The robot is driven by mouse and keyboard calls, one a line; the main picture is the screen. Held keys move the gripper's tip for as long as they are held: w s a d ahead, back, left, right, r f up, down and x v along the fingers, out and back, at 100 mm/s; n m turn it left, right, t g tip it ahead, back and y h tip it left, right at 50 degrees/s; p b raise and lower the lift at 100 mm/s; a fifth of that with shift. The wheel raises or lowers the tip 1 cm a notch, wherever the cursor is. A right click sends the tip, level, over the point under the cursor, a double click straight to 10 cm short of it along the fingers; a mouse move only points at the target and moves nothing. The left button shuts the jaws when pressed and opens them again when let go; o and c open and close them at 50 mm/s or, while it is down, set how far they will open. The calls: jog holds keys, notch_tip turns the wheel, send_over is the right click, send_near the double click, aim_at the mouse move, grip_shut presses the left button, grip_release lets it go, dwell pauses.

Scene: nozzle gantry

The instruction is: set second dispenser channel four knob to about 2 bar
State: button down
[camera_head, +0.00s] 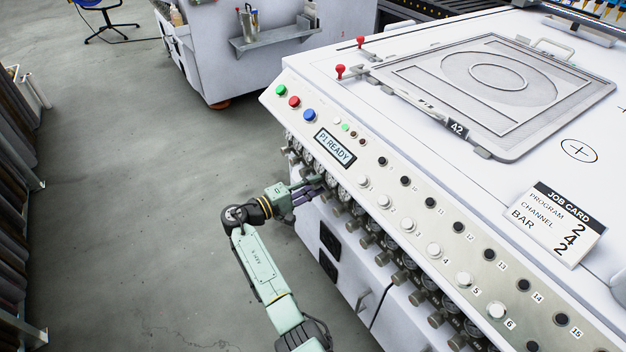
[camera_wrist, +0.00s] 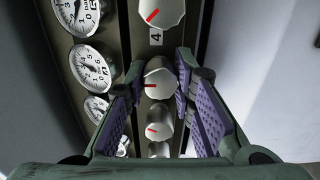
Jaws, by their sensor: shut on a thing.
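My gripper (camera_head: 311,190) reaches the left part of the machine's front row of gauges and knobs in the head view. In the wrist view my gripper (camera_wrist: 172,92) has its purple-padded fingers closed on the two sides of a pale round knob (camera_wrist: 160,78) with a red pointer line. A label "4" (camera_wrist: 155,37) lies between this knob and another knob (camera_wrist: 160,11) above; I cannot tell which knob it marks. A round gauge (camera_wrist: 90,68) with a dark needle sits left of the held knob; its reading is too small to tell surely.
More knobs (camera_wrist: 159,121) and a gauge (camera_wrist: 97,108) sit close below the held knob. The job card (camera_head: 554,224) reads program 2, channel 4, bar 2. The display (camera_head: 335,147) reads "P1 READY". Clear floor (camera_head: 150,200) lies left of the machine.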

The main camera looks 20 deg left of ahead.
jog(key=n+p, duration=0.2)
jog(key=n, duration=0.1)
jog(key=shift+r, duration=0.15)
jog(key=shift+n+p, duration=1)
jog(key=shift+n, duration=0.5)
jog(key=shift+f, duration=0.2)
jog(key=c, duration=1.6)
grip_release()
jog(key=shift+s, duration=0.1)
jog(key=v, duration=1.2)
